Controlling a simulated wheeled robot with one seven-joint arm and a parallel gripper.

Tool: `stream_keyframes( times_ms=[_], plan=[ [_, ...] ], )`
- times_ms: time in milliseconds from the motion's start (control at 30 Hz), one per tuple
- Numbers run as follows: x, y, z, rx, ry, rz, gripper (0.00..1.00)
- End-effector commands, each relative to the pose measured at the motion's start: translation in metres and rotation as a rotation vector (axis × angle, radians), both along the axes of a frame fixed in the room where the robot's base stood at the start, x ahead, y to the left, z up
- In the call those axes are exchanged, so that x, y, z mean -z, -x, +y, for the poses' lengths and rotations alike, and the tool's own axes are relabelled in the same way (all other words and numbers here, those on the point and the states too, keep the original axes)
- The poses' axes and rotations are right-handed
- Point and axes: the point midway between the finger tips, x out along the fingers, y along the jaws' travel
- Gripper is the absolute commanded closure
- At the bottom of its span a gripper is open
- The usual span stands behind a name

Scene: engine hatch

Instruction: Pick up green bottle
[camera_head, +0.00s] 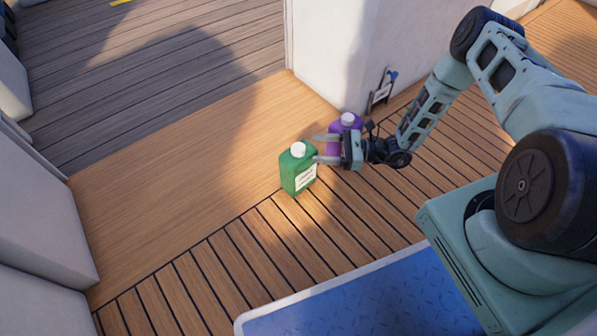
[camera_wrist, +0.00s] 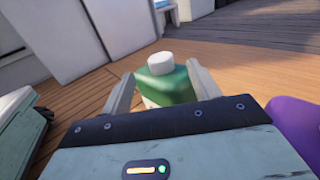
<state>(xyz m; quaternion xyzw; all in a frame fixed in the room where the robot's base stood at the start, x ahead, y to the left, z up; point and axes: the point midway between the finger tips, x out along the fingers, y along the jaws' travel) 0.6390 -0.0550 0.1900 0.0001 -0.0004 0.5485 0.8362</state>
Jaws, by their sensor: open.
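The green bottle (camera_head: 297,171) stands upright on the wooden deck, with a white cap and a white label on its front. In the wrist view the green bottle (camera_wrist: 167,84) shows between the two fingers, its lower part hidden by my gripper body. My gripper (camera_head: 318,148) is open beside the bottle's right side in the head view, with the fingers pointing toward it. In the wrist view my gripper (camera_wrist: 165,92) has one finger on each side of the bottle. I cannot tell whether either finger touches it.
A purple bottle (camera_head: 346,124) with a white cap stands just behind my gripper; purple also shows at the right edge of the wrist view (camera_wrist: 292,118). A white wall (camera_head: 335,50) rises behind. A blue panel (camera_head: 370,295) lies in front. Deck left of the green bottle is clear.

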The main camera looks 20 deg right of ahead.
Motion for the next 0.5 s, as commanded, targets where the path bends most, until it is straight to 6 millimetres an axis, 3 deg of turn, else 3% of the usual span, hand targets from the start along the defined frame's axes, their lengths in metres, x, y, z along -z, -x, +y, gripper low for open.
stream_keyframes(
  times_ms=[500],
  plan=[
    [0.005, -0.020, 0.047, -0.001, 0.001, 0.000, 0.39]
  ],
)
